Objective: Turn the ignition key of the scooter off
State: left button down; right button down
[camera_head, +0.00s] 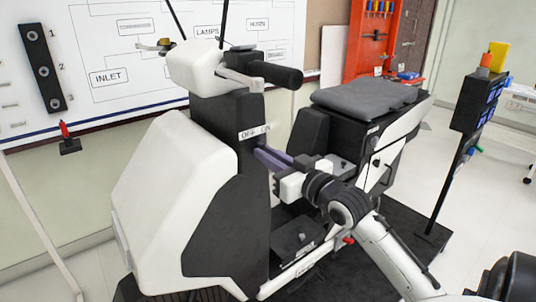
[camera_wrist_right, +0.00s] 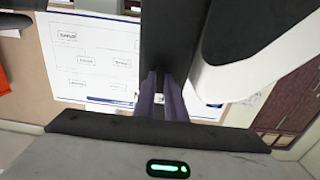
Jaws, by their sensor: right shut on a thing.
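The scooter (camera_head: 165,190) is white and black, with a seat (camera_head: 365,95) at the right and a handlebar grip (camera_head: 275,74) at the top. An OFF/ON label (camera_head: 254,132) is on its dark front column. My right gripper (camera_head: 262,154) reaches the column from the right, just below the label, with its purple fingers shut. The fingers also show in the right wrist view (camera_wrist_right: 164,90), close together with their tips at the dark column (camera_wrist_right: 165,35). The ignition key is hidden between the fingertips, so its turn angle cannot be seen. My left gripper is not in view.
A whiteboard (camera_head: 105,70) with a diagram stands behind the scooter. A red tool panel (camera_head: 372,40) stands behind the seat. A dark post with a box (camera_head: 480,100) stands at the right. The scooter rests on a dark platform (camera_head: 405,225); the floor beyond is partly clear.

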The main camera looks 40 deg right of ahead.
jog(key=c, duration=1.8)
grip_release()
jog(key=s+a, duration=0.1)
jog(key=s, duration=0.9)
jog(key=shift+b, duration=0.45)
jog(key=shift+s+a+f, duration=0.1)
jog(key=s+a+f+g+y, duration=0.1)
jog(key=a+f+g, duration=0.3)
jog(key=f, duration=0.9)
jog(key=s+a+f+g+y, duration=0.15)
jog(key=a+f, duration=0.45)
jog(key=f, duration=0.7)
jog(key=s+a+f+n+g+y, duration=0.1)
jog(key=s+a+f+g, duration=0.1)
jog(key=s+a+f, duration=0.3)
jog(key=s+a+f+n+g, duration=0.2)
jog(key=s+a+f, duration=0.3)
jog(key=a+f, duration=0.4)
jog(key=a, duration=0.2)
jog(key=shift+a+f+y, duration=0.25)
jog(key=shift+a+y, duration=0.1)
